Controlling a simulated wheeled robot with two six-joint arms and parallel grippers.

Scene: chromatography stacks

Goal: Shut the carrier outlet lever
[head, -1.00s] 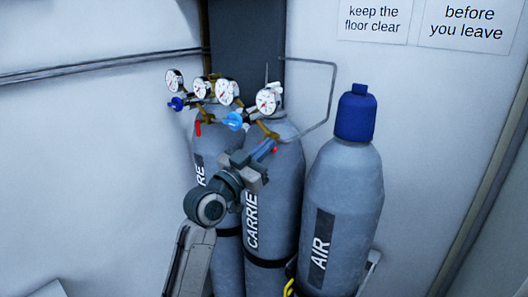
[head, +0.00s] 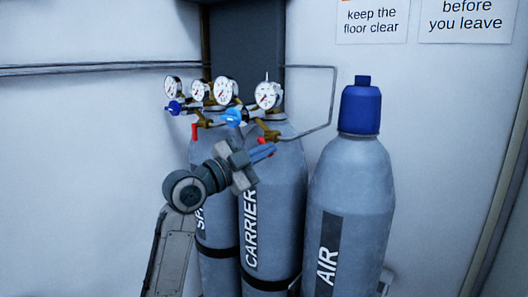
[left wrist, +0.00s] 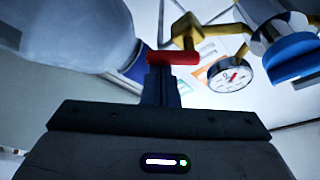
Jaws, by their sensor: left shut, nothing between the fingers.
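The carrier cylinder (head: 292,180) is the grey middle one, labelled CARRIER. Its brass outlet fitting (head: 268,132) sits below a round gauge (head: 268,95) and a light-blue knob (head: 234,117). The red carrier outlet lever (head: 262,141) is mostly hidden behind my left fingers in the head view. In the left wrist view the red lever (left wrist: 172,58) lies crosswise just beyond the fingertips, attached to brass. My left gripper (head: 270,150) is shut and empty, its blue fingertips at the lever. It also shows in the left wrist view (left wrist: 162,72); touching or a slight gap, I cannot tell.
The spare cylinder (head: 205,150) stands left, with its own red lever (head: 195,132) hanging down. The AIR cylinder (head: 350,190), with a blue cap (head: 360,107), stands right. A thin grey pipe (head: 332,95) bends down to the carrier fitting.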

